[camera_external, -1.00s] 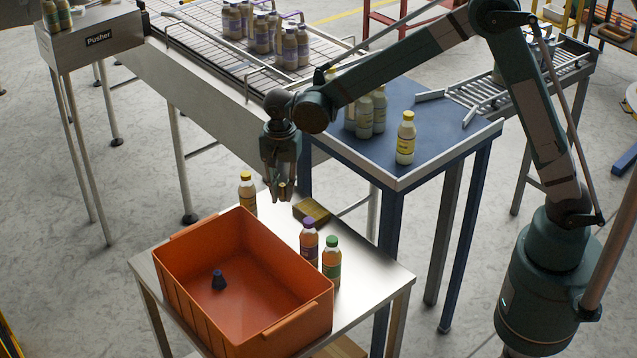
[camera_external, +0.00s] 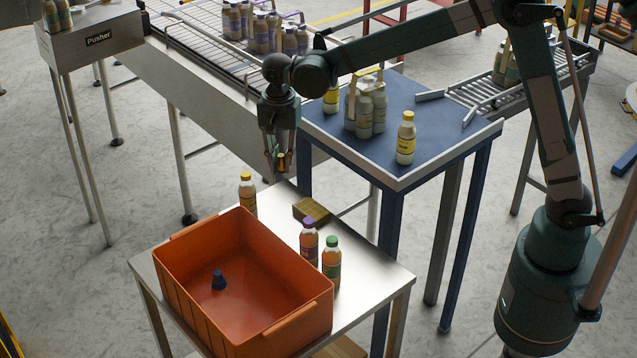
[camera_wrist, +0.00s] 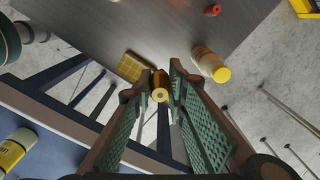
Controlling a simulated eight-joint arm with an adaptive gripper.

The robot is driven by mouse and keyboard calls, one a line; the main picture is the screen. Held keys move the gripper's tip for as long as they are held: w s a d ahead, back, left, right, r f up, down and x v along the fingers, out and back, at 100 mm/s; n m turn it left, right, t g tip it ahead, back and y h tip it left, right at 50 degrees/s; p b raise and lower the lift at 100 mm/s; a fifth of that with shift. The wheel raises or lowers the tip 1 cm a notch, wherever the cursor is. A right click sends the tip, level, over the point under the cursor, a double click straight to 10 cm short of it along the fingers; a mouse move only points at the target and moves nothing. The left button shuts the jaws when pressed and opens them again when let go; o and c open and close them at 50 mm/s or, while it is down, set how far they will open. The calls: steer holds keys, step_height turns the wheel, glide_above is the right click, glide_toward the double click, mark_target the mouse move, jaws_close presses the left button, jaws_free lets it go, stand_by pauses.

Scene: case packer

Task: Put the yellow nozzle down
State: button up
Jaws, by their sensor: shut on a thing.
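The yellow nozzle (camera_wrist: 160,88) is pinched between the fingertips of my gripper (camera_wrist: 163,80) in the wrist view. In the outside view my gripper (camera_external: 281,163) points down with the small yellow nozzle (camera_external: 281,164) at its tips. It hangs in the air above the back edge of the metal table (camera_external: 375,278), apart from everything below. A flat yellow block (camera_external: 311,210) lies on that table, right of and below my gripper. The block also shows in the wrist view (camera_wrist: 134,67), left of and beyond the nozzle.
An orange bin (camera_external: 190,305) with a dark blue piece (camera_external: 218,280) inside fills the table's left part. A yellow-capped bottle (camera_external: 247,194), a purple-capped bottle (camera_external: 309,242) and a green-capped bottle (camera_external: 331,262) stand beside it. The blue table (camera_external: 375,155) holding bottles stands behind.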

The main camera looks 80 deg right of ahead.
steer(key=shift+s+a+r, duration=0.2)
steer(key=shift+a+r, duration=0.05)
steer(key=shift+r, duration=0.2)
steer(key=s+a+r+n, duration=0.1)
steer(key=s+a, duration=0.9)
steer(key=s, duration=0.2)
glide_above(371, 273)
step_height(371, 273, down, 12)
steer(key=shift+n, duration=0.4)
steer(key=shift+f, duration=0.15)
steer(key=shift+f+b, duration=0.4)
steer(key=shift+f, duration=2.5)
steer(key=shift+f, duration=2.05)
